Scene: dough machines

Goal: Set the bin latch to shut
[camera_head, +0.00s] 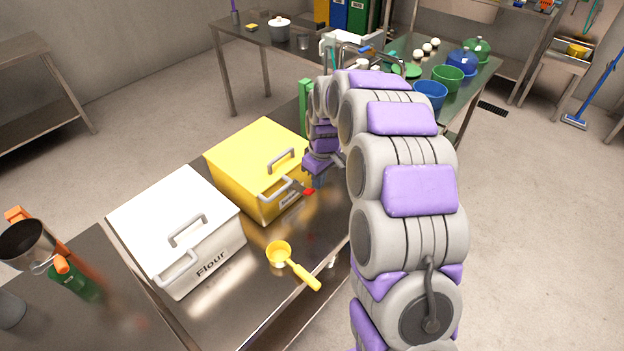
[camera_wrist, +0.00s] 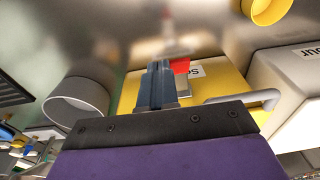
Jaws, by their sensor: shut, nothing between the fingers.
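The yellow bin (camera_head: 258,165) stands on the metal table with its lid down, a grey handle on top and another on its front. A small red latch piece (camera_head: 308,191) shows at the bin's front right, beside a partly hidden label. In the wrist view the red piece (camera_wrist: 181,66) is just right of my fingers. I cannot tell whether the latch is set open or shut. My gripper (camera_head: 318,182) is at the bin's right front corner, very near the latch. Its blue fingers (camera_wrist: 156,84) are closed together and hold nothing. Whether they touch the latch is unclear.
A white flour bin (camera_head: 178,230) stands left of the yellow bin. A yellow scoop (camera_head: 290,264) lies on the table in front. In the wrist view a grey cylinder (camera_wrist: 76,101) is left of my fingers. The table front between scoop and yellow bin is clear.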

